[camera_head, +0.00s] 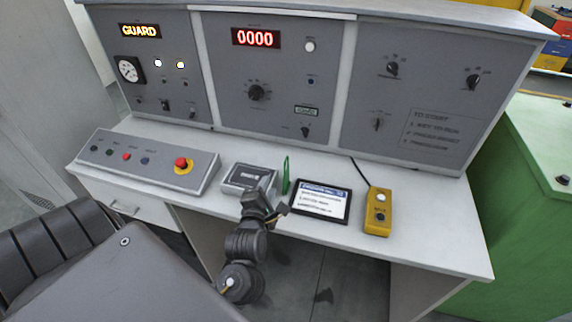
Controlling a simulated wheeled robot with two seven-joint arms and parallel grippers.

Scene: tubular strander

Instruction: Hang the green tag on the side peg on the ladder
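A thin green piece (286,175), which looks like the green tag seen nearly edge-on, stands upright on the desk top between a grey box and a framed card. My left gripper (274,210) is at the desk's front edge, just below and in front of the green piece. Its dark fingers are small and partly merge with the wrist, so I cannot tell whether they are open or touch the green piece. The ladder and its side peg are not in view. My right gripper is not in view.
The grey box (249,178), the framed card (320,201) and a yellow button box (378,211) lie on the desk (435,235). A sloped button panel (150,160) is at left. The control cabinet (270,85) stands behind. A green cabinet (535,200) is at right.

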